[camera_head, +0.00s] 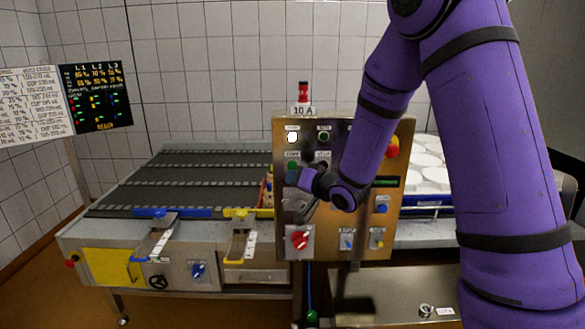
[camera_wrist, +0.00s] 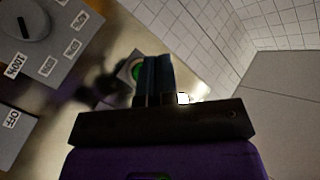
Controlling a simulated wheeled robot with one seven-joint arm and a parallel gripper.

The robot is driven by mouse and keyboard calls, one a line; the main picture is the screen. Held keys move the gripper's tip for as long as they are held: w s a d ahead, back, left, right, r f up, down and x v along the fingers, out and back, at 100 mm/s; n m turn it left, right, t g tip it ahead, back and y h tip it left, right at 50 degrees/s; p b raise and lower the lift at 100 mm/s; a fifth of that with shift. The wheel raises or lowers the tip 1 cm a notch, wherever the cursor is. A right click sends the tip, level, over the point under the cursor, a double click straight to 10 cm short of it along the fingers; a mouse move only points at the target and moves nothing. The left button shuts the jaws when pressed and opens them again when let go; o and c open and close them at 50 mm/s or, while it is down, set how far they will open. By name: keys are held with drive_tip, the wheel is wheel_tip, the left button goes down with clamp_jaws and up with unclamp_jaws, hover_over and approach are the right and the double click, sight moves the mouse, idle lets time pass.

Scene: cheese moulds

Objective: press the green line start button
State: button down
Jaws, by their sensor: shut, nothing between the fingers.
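A steel control panel (camera_head: 345,235) stands in the middle of the head view. A green button (camera_head: 292,165) sits at its left side under a small label too small to read surely. In the wrist view a green button (camera_wrist: 136,71) in a pale ring shows just left of my fingertips, partly hidden by them. My gripper (camera_head: 293,178) is at the panel's left side, just below the green button in the head view. In the wrist view my gripper (camera_wrist: 157,60) has its fingers together and empty. I cannot tell whether the fingertips touch the panel.
A second dark green button (camera_head: 324,137) and a lit white lamp (camera_head: 292,137) are higher on the panel. A red knob (camera_head: 299,240) is low on it, and a red mushroom button (camera_head: 391,148) is at the right. A conveyor (camera_head: 180,180) stands to the left.

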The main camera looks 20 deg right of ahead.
drive_tip(key=shift+w+d, duration=0.2)
drive_tip(key=shift+w, duration=0.4)
drive_tip(key=shift+w+d, duration=0.2)
drive_tip(key=shift+w, duration=0.35)
idle(1.3)
drive_tip(key=shift+w+d, duration=0.1)
drive_tip(key=shift+w, duration=0.25)
drive_tip(key=shift+w+d, duration=0.2)
drive_tip(key=shift+w, duration=0.3)
idle(0.7)
drive_tip(key=shift+s, duration=0.1)
idle(0.3)
drive_tip(key=shift+s+a, duration=0.3)
drive_tip(key=shift+s, duration=0.45)
drive_tip(key=shift+s+a, duration=0.25)
drive_tip(key=shift+s, duration=0.55)
drive_tip(key=shift+s+a, duration=0.3)
drive_tip(key=shift+s, duration=0.5)
drive_tip(key=shift+s+a, duration=0.25)
drive_tip(key=shift+s, duration=0.55)
drive_tip(key=shift+r, duration=0.1)
